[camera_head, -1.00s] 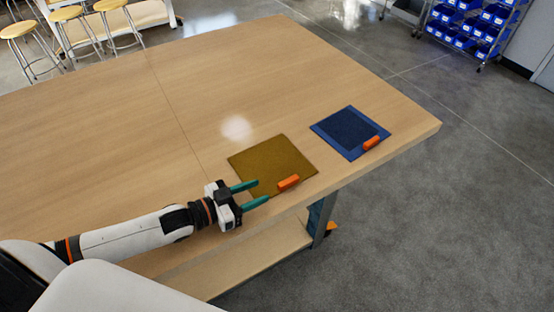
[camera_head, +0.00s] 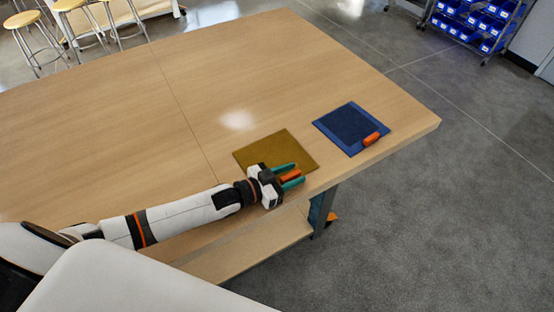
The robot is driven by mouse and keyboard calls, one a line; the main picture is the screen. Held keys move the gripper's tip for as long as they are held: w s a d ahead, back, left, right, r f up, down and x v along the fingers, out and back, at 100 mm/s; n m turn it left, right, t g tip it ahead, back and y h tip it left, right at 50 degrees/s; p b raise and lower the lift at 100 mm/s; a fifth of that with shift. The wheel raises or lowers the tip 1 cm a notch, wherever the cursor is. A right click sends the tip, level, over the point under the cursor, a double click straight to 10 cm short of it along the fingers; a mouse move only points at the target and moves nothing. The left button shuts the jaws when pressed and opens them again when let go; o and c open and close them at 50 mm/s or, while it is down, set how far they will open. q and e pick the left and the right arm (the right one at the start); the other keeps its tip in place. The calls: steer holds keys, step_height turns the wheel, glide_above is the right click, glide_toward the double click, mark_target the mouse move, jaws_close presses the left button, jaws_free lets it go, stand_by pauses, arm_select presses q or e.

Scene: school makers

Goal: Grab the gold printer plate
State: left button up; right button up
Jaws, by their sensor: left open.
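The gold printer plate (camera_head: 268,149) lies flat on the wooden table near its front edge. Its orange handle (camera_head: 291,175) is at the plate's front right edge. My left gripper (camera_head: 295,174) is open at the handle, with one green finger on the far side of it and one on the near side. The gripper body hides the plate's near left part. I cannot tell whether the fingers touch the handle. My right gripper is not in view.
A blue plate (camera_head: 347,127) with an orange handle (camera_head: 371,139) lies to the right, near the table's (camera_head: 130,120) right end. The table's left and far parts are clear. Stools (camera_head: 75,8) and a rack of blue bins (camera_head: 475,22) stand beyond.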

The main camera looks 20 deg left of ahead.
arm_select(q)
steer(key=shift+s, duration=0.1)
jaws_close()
steer(key=shift+a+r, duration=0.1)
steer(key=shift+r, duration=0.05)
